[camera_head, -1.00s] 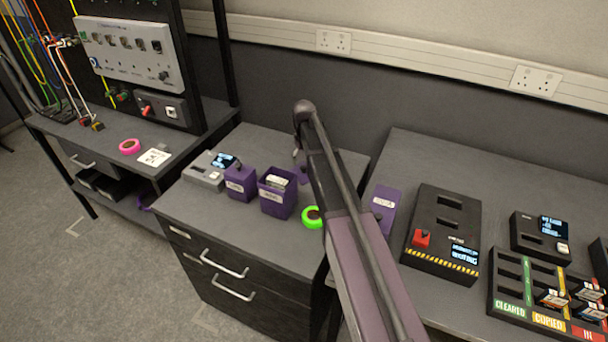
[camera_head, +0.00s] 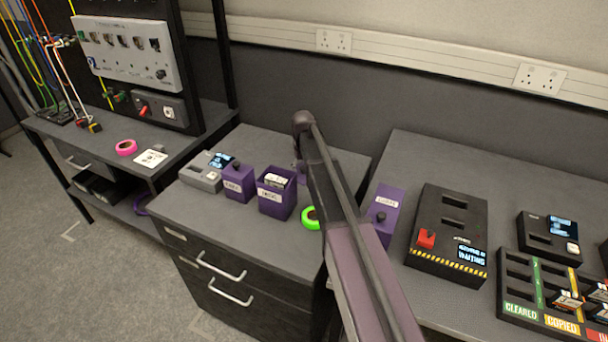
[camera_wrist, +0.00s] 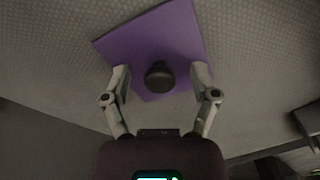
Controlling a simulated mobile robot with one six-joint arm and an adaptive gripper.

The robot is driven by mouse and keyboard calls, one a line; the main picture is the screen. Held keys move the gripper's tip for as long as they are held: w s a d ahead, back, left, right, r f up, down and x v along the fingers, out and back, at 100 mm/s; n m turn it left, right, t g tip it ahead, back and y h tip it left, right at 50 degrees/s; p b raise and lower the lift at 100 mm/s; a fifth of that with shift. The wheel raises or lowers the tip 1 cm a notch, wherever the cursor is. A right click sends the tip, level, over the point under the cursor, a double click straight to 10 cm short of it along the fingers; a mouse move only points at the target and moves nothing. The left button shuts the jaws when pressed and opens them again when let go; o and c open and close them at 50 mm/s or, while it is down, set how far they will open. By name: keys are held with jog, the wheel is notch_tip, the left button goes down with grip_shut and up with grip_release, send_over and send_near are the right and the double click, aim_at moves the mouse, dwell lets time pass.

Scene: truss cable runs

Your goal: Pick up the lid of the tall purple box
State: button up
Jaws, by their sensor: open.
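The purple lid (camera_wrist: 150,40) with a round black knob (camera_wrist: 160,76) lies flat on the grey textured surface in the wrist view. My gripper (camera_wrist: 161,78) is open, with one finger on each side of the knob. I cannot tell whether the fingers touch it. In the head view, only a bit of purple shows beside my arm, which hides most of that spot and the gripper. The tall purple box (camera_head: 276,200) stands open on the middle bench, with a white label in front and pale items inside.
A smaller purple box (camera_head: 237,186) with a knob, a grey device (camera_head: 203,178) and a green tape roll (camera_head: 309,218) share the bench. Another purple box (camera_head: 383,218) and a black device (camera_head: 447,236) stand right of my arm. The wall is close behind.

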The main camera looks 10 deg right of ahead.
grip_shut()
dwell(0.3)
jog(key=shift+r, duration=0.15)
notch_tip(320, 180, up, 10)
jog(key=p, duration=1)
dwell(0.9)
notch_tip(320, 180, up, 15)
jog(key=p, duration=1.6)
send_over(303, 167)
jog(key=shift+r, duration=0.15)
